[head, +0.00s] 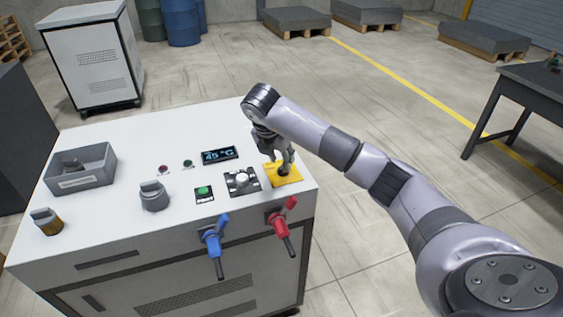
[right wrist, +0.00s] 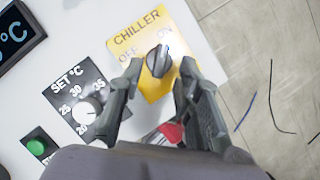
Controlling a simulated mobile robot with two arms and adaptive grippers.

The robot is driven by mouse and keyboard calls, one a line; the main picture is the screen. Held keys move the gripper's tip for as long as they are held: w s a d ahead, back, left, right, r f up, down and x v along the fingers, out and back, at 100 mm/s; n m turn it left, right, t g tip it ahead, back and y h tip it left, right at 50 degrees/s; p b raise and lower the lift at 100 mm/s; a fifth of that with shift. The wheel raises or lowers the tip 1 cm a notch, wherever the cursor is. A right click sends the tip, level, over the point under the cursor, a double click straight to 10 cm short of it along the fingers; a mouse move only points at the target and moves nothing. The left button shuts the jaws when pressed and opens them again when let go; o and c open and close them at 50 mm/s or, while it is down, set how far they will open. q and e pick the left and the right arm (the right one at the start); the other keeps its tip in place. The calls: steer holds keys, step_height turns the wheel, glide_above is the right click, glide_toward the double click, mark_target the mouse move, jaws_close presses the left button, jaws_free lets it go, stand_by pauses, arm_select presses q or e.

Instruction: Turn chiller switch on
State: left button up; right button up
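The chiller switch is a black rotary knob (right wrist: 158,62) on a yellow plate (right wrist: 150,85) marked CHILLER, OFF and ON. The knob's light mark points up and right, toward the ON side. In the head view the yellow plate (head: 291,180) is at the right end of the white cabinet top. My right gripper (right wrist: 160,72) is open, with one finger on each side of the knob and gaps visible. In the head view the right gripper (head: 284,168) points down over the plate and hides most of the knob. My left gripper is not in view.
Left of the plate are a SET °C dial (right wrist: 86,109), a green button (head: 204,191) and a display (head: 220,155). Blue (head: 213,242) and red (head: 281,225) valve handles stick out from the cabinet front. A grey bin (head: 80,170) stands at the left.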

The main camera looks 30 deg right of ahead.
steer(key=v, duration=0.9)
steer(key=shift+r, duration=0.2)
steer(key=shift+a, duration=0.1)
